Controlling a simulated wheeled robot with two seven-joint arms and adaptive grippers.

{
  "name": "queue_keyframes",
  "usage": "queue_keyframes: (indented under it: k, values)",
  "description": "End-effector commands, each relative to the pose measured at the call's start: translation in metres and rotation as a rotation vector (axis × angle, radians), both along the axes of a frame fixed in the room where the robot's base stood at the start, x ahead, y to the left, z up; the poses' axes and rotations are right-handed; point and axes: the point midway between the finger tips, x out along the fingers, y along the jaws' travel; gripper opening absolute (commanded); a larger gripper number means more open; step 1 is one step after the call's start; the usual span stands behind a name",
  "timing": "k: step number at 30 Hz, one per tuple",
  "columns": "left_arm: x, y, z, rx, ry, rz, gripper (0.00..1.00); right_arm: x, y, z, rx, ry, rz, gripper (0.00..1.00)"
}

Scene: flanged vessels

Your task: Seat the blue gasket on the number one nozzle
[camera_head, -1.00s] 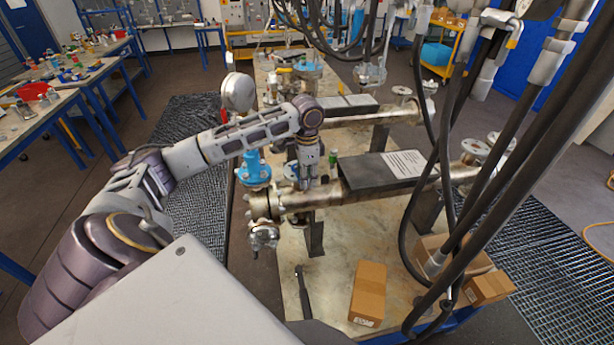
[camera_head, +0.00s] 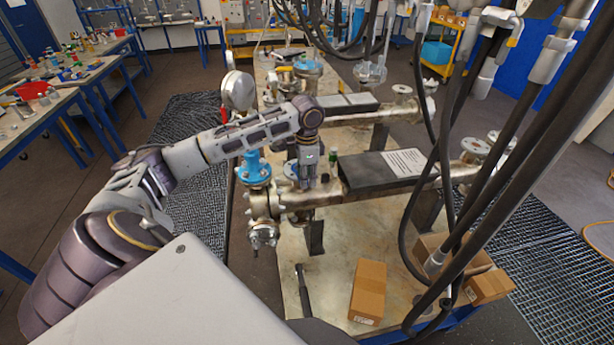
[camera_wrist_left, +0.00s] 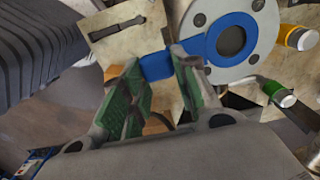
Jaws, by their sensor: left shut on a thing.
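The blue gasket is a flat ring with a tab. In the left wrist view its ring (camera_wrist_left: 212,44) lies over a grey flange face (camera_wrist_left: 200,19) with bolt holes, around the dark bore. I cannot tell whether it touches the flange all round. My left gripper (camera_wrist_left: 154,62) has its green-padded fingers shut on the tab, beside the flange. In the head view my left gripper (camera_head: 308,180) points down over the near horizontal vessel (camera_head: 325,195), and the gasket is mostly hidden there. No nozzle number is readable. My right gripper is not in view.
A light blue flanged fitting (camera_head: 255,172) and a round gauge (camera_head: 238,91) stand left of the gripper. A dark plate with a paper (camera_head: 380,173) lies to the right. Cardboard boxes (camera_head: 368,291) and a dark-handled tool (camera_head: 303,290) lie in front. Black hoses hang at right.

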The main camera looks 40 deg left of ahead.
Motion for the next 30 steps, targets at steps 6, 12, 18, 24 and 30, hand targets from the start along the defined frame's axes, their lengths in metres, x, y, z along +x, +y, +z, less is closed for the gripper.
queue_keyframes:
  k: [6, 12, 18, 24, 30]
  values:
    - [0.0001, 0.0002, -0.0005, 0.0, 0.0, 0.0, 0.12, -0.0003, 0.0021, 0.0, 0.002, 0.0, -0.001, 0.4]
    - [0.0001, 0.0002, -0.0005, 0.0, 0.0, 0.0, 0.32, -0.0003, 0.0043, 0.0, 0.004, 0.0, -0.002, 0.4]
    - [0.0001, 0.0002, -0.0005, 0.0, 0.0, 0.0, 0.55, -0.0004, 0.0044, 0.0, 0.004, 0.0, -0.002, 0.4]
    - [0.0, 0.0002, -0.0005, 0.0, 0.0, 0.0, 0.55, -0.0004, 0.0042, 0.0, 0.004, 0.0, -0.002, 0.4]
    - [0.0, 0.0001, -0.0007, 0.0, 0.0, 0.0, 0.76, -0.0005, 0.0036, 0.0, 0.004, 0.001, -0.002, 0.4]
